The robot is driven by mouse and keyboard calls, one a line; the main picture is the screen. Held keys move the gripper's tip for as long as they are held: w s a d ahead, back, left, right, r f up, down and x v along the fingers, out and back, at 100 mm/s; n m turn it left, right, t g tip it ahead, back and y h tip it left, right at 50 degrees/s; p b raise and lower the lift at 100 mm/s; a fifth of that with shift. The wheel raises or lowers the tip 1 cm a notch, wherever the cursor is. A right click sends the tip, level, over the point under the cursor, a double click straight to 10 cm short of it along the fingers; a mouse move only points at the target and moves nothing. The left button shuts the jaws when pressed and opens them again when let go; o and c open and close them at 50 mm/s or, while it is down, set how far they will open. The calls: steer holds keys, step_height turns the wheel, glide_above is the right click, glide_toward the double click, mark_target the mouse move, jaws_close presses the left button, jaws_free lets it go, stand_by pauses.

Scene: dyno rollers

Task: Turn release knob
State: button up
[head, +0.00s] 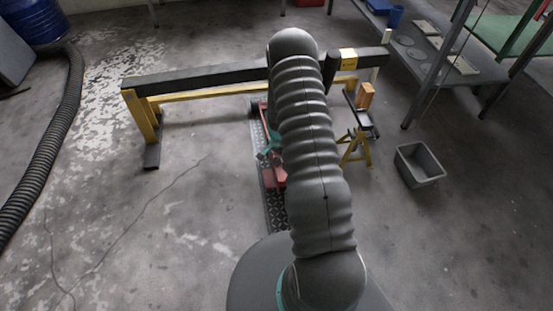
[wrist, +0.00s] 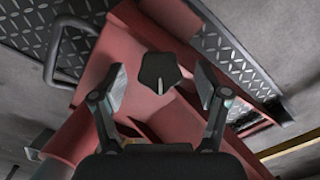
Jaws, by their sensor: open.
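The release knob (wrist: 159,72) is dark and star-shaped with a pale line on its face. In the wrist view it sits on a red metal body (wrist: 127,45). My gripper (wrist: 160,84) is open, with one finger on each side of the knob and a gap showing on both sides. I cannot tell how deep the fingers reach around it. In the head view my arm hides most of the red unit (head: 273,175) and the knob.
In the wrist view a grey bar handle (wrist: 52,55) stands left of the knob, over diamond plate (wrist: 232,55). The head view shows a black and yellow beam (head: 200,80), a yellow stand (head: 355,147) and a grey bin (head: 420,165). The floor at left is mostly clear.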

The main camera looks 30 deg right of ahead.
steer(key=c, duration=1.1)
steer(key=shift+c, duration=0.2)
